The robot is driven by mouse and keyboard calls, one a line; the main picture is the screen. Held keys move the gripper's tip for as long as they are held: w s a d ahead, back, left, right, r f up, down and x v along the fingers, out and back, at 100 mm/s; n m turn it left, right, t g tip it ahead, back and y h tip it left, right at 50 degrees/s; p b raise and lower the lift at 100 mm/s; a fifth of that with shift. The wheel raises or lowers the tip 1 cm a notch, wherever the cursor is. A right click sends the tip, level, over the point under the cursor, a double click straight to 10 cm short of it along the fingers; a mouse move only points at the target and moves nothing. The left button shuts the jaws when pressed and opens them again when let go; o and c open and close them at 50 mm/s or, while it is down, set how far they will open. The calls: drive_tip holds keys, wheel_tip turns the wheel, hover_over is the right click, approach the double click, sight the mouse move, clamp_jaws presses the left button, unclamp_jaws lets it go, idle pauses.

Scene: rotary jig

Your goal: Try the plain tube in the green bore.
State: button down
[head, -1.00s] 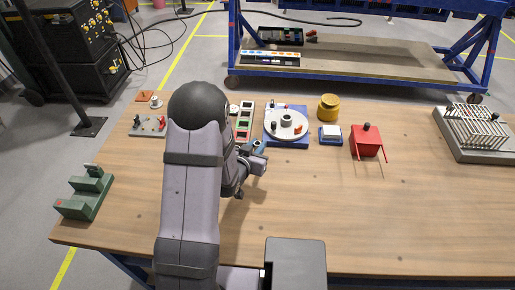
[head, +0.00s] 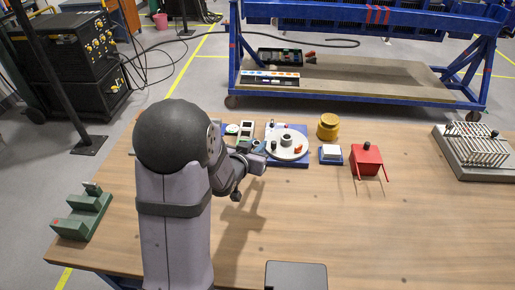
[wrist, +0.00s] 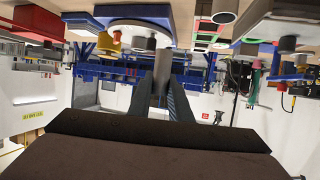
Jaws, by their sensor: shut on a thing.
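My gripper (head: 257,163) is raised at the left front of the rotary jig. In the wrist view, its two dark fingers (wrist: 164,98) are shut on a slim grey piece, the plain tube (wrist: 163,74). The jig has a white turntable (head: 284,157) with a grey central hub (head: 286,139) on a blue base (head: 291,165). A red piece (head: 298,150) sits on the turntable. A strip with coloured squares (head: 246,130), green among them, lies left of the jig, partly hidden by my arm. I cannot make out the green bore itself.
Right of the jig stand a yellow round container (head: 328,127), a blue tray with a white block (head: 331,154), a red box with rods (head: 367,160) and a grey rack (head: 478,150). A green stepped block (head: 82,212) is at the left.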

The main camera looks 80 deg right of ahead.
drive_tip(key=w+d+p, duration=0.2)
drive_tip(key=w+d, duration=0.2)
drive_tip(key=w, duration=0.3)
drive_tip(key=w+d+p, duration=0.2)
drive_tip(key=w+d, duration=0.3)
drive_tip(key=w, duration=0.3)
drive_tip(key=shift+w+f, duration=0.1)
drive_tip(key=shift+f, duration=0.1)
drive_tip(key=shift+d+f+b, duration=0.1)
drive_tip(key=shift+f+b, duration=2.05)
drive_tip(key=shift+f, duration=0.4)
drive_tip(key=shift+f+b, duration=1.05)
drive_tip(key=shift+f, duration=0.45)
wheel_tip(320, 180, up, 9)
drive_tip(key=p, duration=0.9)
drive_tip(key=shift+r, duration=0.2)
